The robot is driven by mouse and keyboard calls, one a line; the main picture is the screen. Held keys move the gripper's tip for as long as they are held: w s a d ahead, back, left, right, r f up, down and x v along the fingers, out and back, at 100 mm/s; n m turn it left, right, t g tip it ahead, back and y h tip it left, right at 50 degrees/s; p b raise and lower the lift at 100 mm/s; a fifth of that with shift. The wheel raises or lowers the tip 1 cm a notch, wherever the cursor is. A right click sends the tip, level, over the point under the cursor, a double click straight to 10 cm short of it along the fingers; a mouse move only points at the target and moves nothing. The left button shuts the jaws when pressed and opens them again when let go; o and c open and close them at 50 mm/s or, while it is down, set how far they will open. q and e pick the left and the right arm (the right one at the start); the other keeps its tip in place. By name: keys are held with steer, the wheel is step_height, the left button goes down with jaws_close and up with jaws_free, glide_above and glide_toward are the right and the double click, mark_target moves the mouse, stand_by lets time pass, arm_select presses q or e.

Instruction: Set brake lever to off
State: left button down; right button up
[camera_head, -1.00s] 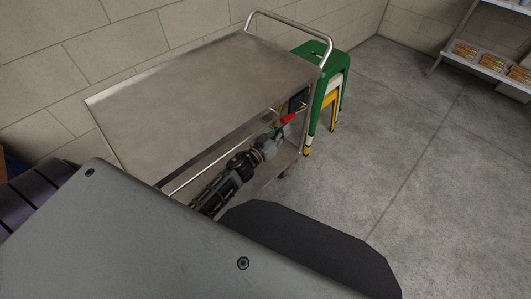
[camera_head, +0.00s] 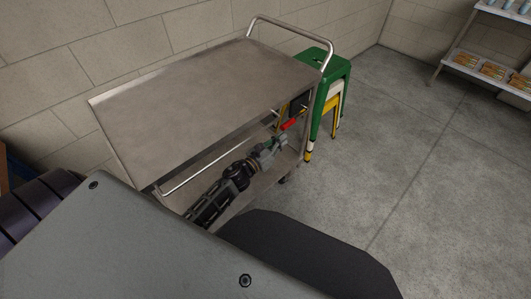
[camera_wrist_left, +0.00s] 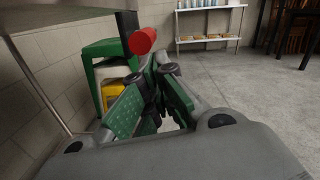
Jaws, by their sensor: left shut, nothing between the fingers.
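The brake lever shows as a red grip (camera_head: 289,124) at the near right end of the steel cart (camera_head: 205,80), just under its top shelf. In the left wrist view its red end (camera_wrist_left: 142,40) stands out beside a dark upright. My left gripper (camera_head: 274,146) reaches in beside the cart's end, just below the red grip in the head view. Its green-padded fingers (camera_wrist_left: 163,68) are together with nothing between them, and the red end is close to the tips. I cannot tell whether they touch. The lever's pivot and any markings are hidden. My right gripper is not in view.
Stacked green, white and yellow stools (camera_head: 325,95) stand behind the cart's right end. The cart's push handle (camera_head: 290,27) rises at that end. A shelf unit (camera_head: 485,68) stands far right. Grey floor (camera_head: 420,150) to the right is clear. A block wall runs behind the cart.

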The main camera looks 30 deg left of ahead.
arm_select(q)
steer(key=v, duration=0.8)
steer(key=shift+s+r, duration=0.2)
steer(key=shift+r, duration=0.3)
steer(key=shift+a, duration=0.1)
